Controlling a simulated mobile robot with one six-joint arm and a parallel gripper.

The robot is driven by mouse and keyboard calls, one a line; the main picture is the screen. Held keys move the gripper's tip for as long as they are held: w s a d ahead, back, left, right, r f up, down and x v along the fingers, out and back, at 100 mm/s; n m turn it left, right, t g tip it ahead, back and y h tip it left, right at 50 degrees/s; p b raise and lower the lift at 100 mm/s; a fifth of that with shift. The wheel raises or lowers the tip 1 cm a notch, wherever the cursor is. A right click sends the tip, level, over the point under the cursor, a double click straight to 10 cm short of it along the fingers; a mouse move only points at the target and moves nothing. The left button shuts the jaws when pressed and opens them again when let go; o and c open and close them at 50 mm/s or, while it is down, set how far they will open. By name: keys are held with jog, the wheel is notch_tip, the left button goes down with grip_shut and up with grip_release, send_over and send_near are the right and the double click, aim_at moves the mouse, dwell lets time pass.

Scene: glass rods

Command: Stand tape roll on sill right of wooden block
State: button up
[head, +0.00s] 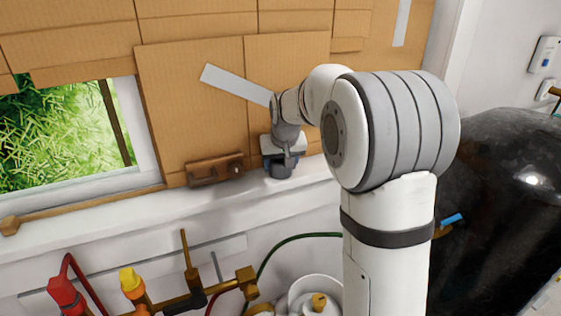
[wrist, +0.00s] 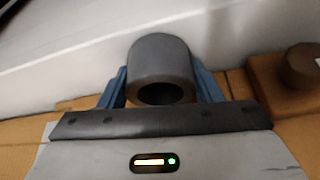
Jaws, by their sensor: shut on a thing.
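The tape roll (wrist: 160,66) is a dark grey hollow cylinder, its open end facing the wrist camera. My gripper (wrist: 162,84) is shut on it, with a blue finger on each side. In the head view my gripper (head: 282,163) is low against the cardboard, at the sill and right of the brown wooden block (head: 214,170). The roll is mostly hidden there by the gripper. I cannot tell whether the roll touches the sill (head: 309,179). The wooden block also shows at the right edge of the wrist view (wrist: 289,72), apart from the roll.
Cardboard panels (head: 190,105) cover the wall behind the sill, with a window opening (head: 60,135) at the left. Brass fittings with a red valve (head: 67,295) and a yellow valve (head: 131,282) stand below the sill. A large black tank (head: 500,200) fills the right.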

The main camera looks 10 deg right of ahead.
jog(key=shift+f, duration=0.2)
jog(key=o, duration=1)
jog(key=shift+r, duration=0.1)
jog(key=shift+o, duration=0.2)
jog(key=shift+s+r, duration=0.1)
jog(key=shift+r, duration=0.4)
jog(key=b+v, duration=0.1)
jog(key=v, duration=1)
jog(key=s+f, duration=0.4)
jog(key=s, duration=0.5)
jog(key=s+f+g, duration=0.1)
jog(key=s+f, duration=0.3)
jog(key=s, duration=0.6)
jog(key=s+f, duration=0.5)
jog(key=s, duration=0.4)
jog(key=shift+s, duration=0.35)
